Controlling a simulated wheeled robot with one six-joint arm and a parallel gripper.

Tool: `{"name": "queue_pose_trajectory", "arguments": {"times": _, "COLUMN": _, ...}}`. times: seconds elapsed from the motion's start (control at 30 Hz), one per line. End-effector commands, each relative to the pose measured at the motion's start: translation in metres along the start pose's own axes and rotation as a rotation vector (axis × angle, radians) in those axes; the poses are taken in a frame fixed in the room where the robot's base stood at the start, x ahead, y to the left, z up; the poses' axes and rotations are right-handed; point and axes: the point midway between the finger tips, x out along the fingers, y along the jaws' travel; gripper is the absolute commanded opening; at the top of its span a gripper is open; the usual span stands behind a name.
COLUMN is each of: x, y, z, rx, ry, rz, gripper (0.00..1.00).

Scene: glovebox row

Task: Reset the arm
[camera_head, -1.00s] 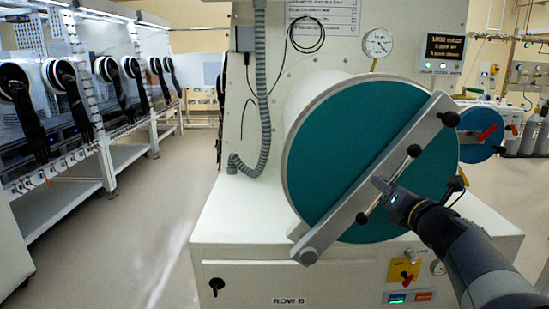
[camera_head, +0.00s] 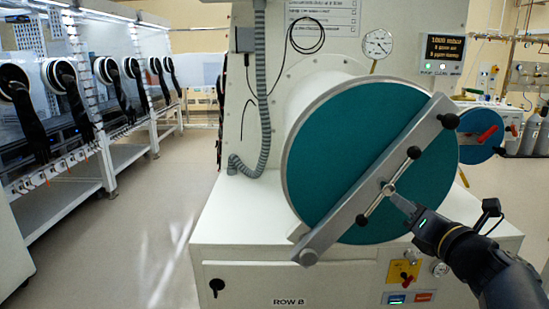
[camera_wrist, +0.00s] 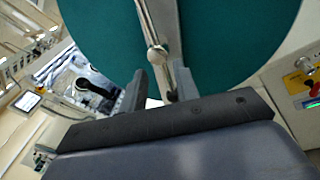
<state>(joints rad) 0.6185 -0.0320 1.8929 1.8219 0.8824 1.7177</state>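My gripper (camera_head: 402,203) is in front of the round teal door (camera_head: 340,140) of a white cylindrical chamber, just right of and below the hub of the door's handle. The handle (camera_head: 388,189) is a slanted metal rod with two black knobs, mounted on a grey diagonal clamp bar (camera_head: 335,232). In the wrist view, my two fingers (camera_wrist: 158,88) stand apart, with the handle rod (camera_wrist: 150,28) and its hub showing beyond and between them. I see nothing held. Whether a finger touches the rod is not clear.
A smaller teal door (camera_head: 480,140) with a red handle is behind at right. Gloveboxes with black gloves (camera_head: 72,90) line the left. The floor (camera_head: 165,210) between is clear.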

Motion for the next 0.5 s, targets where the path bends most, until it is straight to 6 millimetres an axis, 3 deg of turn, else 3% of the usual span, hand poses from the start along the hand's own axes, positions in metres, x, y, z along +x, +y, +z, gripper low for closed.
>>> {"name": "queue_pose_trajectory", "arguments": {"times": 0.4, "x": 0.081, "y": 0.001, "z": -0.001, "rx": -0.013, "ry": 0.003, "rz": 0.001, "gripper": 0.3}}
{"name": "queue_pose_trajectory", "arguments": {"times": 0.5, "x": 0.077, "y": 0.0, "z": 0.001, "rx": -0.157, "ry": 0.027, "rz": -0.017, "gripper": 0.3}}
